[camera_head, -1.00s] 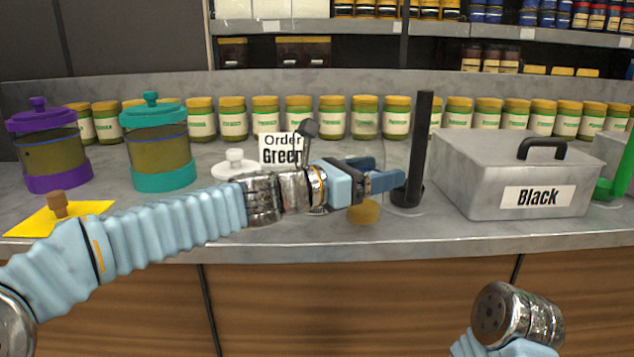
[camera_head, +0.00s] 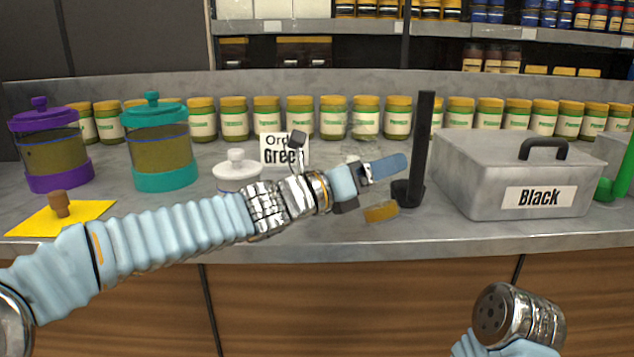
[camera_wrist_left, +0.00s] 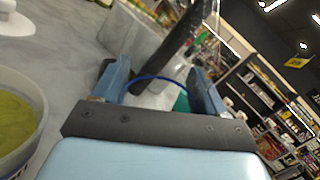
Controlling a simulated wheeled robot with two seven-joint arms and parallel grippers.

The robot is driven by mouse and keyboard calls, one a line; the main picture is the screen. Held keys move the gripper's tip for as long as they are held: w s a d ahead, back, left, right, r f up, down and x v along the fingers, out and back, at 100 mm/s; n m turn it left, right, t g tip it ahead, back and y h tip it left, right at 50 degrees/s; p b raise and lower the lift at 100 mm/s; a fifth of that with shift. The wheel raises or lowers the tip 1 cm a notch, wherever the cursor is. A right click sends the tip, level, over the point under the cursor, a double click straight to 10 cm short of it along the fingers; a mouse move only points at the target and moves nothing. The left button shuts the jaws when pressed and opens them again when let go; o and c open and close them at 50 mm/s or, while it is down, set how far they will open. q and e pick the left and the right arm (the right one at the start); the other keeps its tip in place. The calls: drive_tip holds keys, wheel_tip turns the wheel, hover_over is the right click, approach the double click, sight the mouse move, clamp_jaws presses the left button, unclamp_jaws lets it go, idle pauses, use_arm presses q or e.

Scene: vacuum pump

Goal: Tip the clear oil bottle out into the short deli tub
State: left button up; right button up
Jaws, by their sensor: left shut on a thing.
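My left gripper (camera_head: 385,170) is shut on the clear oil bottle, which is hard to see. A clear outline with a blue ring (camera_wrist_left: 155,79) shows between the fingers in the left wrist view. Amber oil (camera_head: 381,212) shows tilted just below the gripper in the head view. A round clear vessel holding olive liquid (camera_wrist_left: 15,120) is cut off at the left edge of the wrist view. I cannot tell whether it is the short deli tub, and no tub shows clearly in the head view. My right gripper is not in view.
A black upright post (camera_head: 422,150) stands just right of the gripper. A grey lidded box (camera_head: 470,185) labelled Black is further right. Purple (camera_head: 45,145) and teal (camera_head: 163,140) canisters, a yellow mat (camera_head: 85,220) and a white knobbed lid (camera_head: 236,172) are left. Several jars line the back.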

use_arm(q)
drive_tip(key=shift+f+n, duration=0.1)
drive_tip(key=shift+n, duration=0.7)
drive_tip(key=shift+s+d+f+n+t, duration=0.15)
drive_tip(key=shift+n+t, duration=0.2)
drive_tip(key=shift+n, duration=0.35)
drive_tip(key=shift+s+d+f+n+t, duration=0.15)
drive_tip(key=shift+n+t, duration=0.2)
drive_tip(key=shift+n, duration=0.35)
drive_tip(key=shift+s+f+n+b, duration=0.15)
drive_tip(key=shift+f+n+b, duration=0.1)
drive_tip(key=shift+n+b, duration=0.3)
drive_tip(key=shift+d, duration=0.1)
drive_tip(key=shift+s+d+r+n+t+b, duration=0.15)
drive_tip(key=shift+r+n+t+b, duration=0.1)
drive_tip(key=shift+n, duration=0.4)
drive_tip(key=shift+s+d+r+n+t+b, duration=0.15)
drive_tip(key=shift+r+n+t+b, duration=0.1)
drive_tip(key=shift+n, duration=0.35)
drive_tip(key=shift+f, duration=0.2)
drive_tip(key=shift+s+f+n+t+b, duration=0.15)
drive_tip(key=shift+f+n+t+b, duration=0.25)
drive_tip(key=shift+n+b, duration=0.55)
drive_tip(key=shift+w+a+n+t+y, duration=0.15)
drive_tip(key=shift+w+n+t, duration=0.1)
drive_tip(key=shift+n, duration=0.35)
drive_tip(key=shift+w+a+n+t+y, duration=0.15)
drive_tip(key=shift+n+t, duration=0.1)
drive_tip(key=shift+n, duration=0.3)
drive_tip(key=shift+n, duration=0.6)
